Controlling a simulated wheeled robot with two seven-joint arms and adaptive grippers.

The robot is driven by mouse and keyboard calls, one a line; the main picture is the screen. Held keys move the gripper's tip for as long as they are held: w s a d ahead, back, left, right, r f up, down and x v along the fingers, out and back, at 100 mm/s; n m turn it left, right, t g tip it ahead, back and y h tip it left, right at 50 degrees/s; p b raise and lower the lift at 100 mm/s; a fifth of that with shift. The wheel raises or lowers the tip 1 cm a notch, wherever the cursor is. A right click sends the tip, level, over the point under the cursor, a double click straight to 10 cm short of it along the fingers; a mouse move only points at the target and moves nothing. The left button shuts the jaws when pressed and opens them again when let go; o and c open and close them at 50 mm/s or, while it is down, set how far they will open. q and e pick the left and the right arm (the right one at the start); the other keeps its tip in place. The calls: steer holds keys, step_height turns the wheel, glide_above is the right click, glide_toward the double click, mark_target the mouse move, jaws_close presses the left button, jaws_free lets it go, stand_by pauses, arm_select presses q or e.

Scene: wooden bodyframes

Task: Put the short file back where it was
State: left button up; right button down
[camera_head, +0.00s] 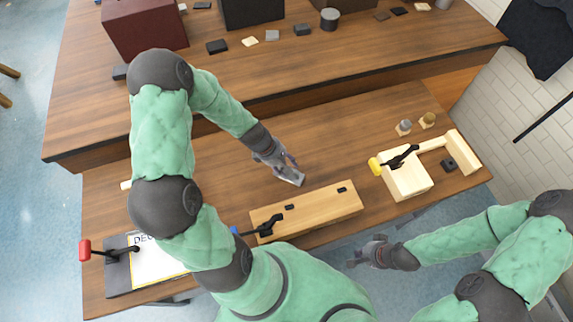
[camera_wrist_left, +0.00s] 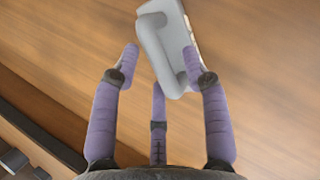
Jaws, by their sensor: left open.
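A pale grey tool with a raised loop handle (camera_wrist_left: 163,45) lies on the wooden bench in the left wrist view; it also shows small in the head view (camera_head: 291,177). I cannot tell for sure whether it is the short file. My left gripper (camera_head: 290,167) is open over the tool, with its fingers around the near end of the handle; one purple finger is beside the tool at right and another stands apart at left. Contact is unclear. My right gripper (camera_head: 362,252) is open and empty in front of the bench's edge.
A wooden board (camera_head: 320,209) with a black clamp (camera_head: 268,226) lies near the front edge. A clamped wooden frame (camera_head: 408,180) is at right, a clipboard (camera_head: 150,268) at left. The raised back shelf (camera_head: 330,65) holds boxes and several small blocks.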

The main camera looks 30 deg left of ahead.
arm_select(q)
steer(key=p+v, duration=0.3)
steer(key=v, duration=0.8)
steer(key=shift+r, duration=0.2)
steer(key=shift+a, duration=0.1)
